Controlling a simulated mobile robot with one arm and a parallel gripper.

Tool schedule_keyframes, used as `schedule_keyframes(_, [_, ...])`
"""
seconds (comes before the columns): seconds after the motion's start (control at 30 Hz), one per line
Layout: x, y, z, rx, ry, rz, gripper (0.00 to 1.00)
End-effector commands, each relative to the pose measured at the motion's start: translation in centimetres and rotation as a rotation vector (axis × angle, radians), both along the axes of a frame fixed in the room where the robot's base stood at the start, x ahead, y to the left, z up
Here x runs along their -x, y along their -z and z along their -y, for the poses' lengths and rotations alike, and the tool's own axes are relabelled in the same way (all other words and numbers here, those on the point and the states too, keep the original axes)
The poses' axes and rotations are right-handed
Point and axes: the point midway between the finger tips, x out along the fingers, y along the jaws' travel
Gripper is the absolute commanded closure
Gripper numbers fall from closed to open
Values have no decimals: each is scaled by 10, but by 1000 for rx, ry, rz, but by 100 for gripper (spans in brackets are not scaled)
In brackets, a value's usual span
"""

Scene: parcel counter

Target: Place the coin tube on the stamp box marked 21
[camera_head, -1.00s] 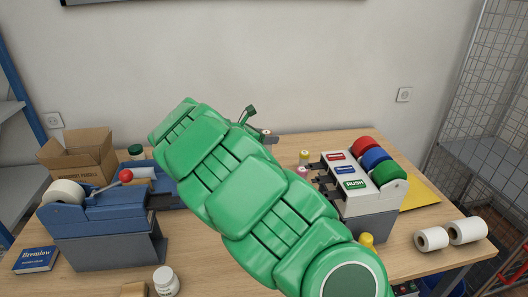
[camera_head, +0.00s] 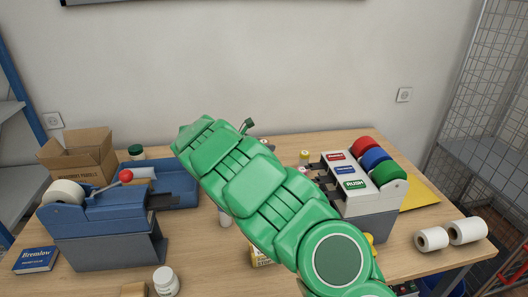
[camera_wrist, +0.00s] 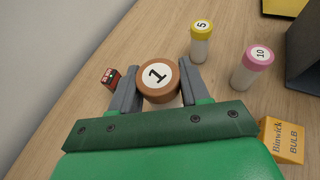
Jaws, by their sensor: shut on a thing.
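A coin tube with a brown cap marked 1 (camera_wrist: 158,78) stands between the fingers of my gripper (camera_wrist: 157,84) in the wrist view, and the gripper is shut on it. The tube's lower part is hidden by the gripper. In the head view my green arm hides the gripper and the tube. I cannot make out a stamp box marked 21 in either view. A small red and black box (camera_wrist: 109,77) lies just left of the gripper in the wrist view; I cannot read a number on it.
A yellow-capped tube marked 5 (camera_wrist: 201,40) and a pink-capped tube marked 10 (camera_wrist: 252,67) stand right of the gripper. An orange bulb box (camera_wrist: 281,140) is near. A blue tray (camera_head: 178,186), a label dispenser (camera_head: 362,190) and a tape dispenser (camera_head: 98,225) stand on the table.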

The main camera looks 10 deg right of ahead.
Motion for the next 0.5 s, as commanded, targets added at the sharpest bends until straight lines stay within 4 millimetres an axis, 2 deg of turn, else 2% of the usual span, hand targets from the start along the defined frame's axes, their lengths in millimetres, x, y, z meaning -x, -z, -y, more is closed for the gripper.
schedule_keyframes(0.03, [1, 9, 0, 1, -1, -4, 90])
schedule_keyframes(0.17, [1, 23, 1, 1, 0, -2, 90])
schedule_keyframes(0.5, [1, 25, 0, 1, -1, -2, 90])
